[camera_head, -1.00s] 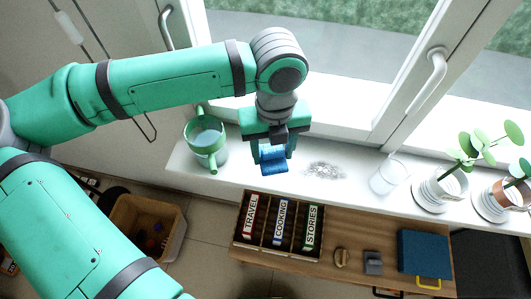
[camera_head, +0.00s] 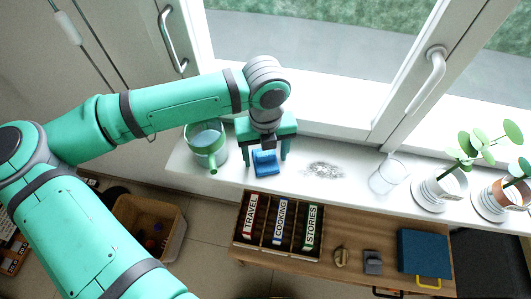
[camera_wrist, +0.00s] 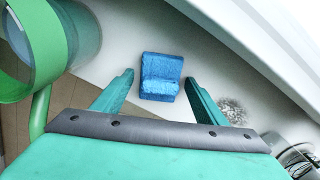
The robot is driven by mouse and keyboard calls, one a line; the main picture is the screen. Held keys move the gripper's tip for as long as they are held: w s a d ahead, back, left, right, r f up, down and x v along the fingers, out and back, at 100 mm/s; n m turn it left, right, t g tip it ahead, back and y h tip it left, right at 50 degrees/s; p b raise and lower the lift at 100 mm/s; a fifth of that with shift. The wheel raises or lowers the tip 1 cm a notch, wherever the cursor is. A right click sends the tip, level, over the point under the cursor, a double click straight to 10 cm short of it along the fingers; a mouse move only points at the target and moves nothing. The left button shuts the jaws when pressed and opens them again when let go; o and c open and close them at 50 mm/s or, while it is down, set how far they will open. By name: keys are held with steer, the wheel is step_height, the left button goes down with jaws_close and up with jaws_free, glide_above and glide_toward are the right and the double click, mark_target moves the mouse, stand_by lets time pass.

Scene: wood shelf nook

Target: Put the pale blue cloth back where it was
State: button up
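The blue cloth (camera_head: 265,162), a folded piece of a fairly strong blue, lies on the white windowsill (camera_head: 345,190). It also shows in the wrist view (camera_wrist: 160,77), just past the fingertips and between their lines. My gripper (camera_head: 269,158) is open above the cloth, with one finger on each side. In the wrist view, a gap shows between each finger of my gripper (camera_wrist: 158,82) and the cloth, and nothing is held.
A green-handled clear jug (camera_head: 205,147) stands close left of the cloth. A grey speckled patch (camera_head: 325,170) lies to its right, then a clear glass (camera_head: 388,176) and potted plants (camera_head: 440,190). A book box (camera_head: 279,228) sits on the lower wooden bench.

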mark_target(266, 153)
steer(key=shift+r, duration=0.1)
step_height(266, 153, up, 12)
stand_by(0.7)
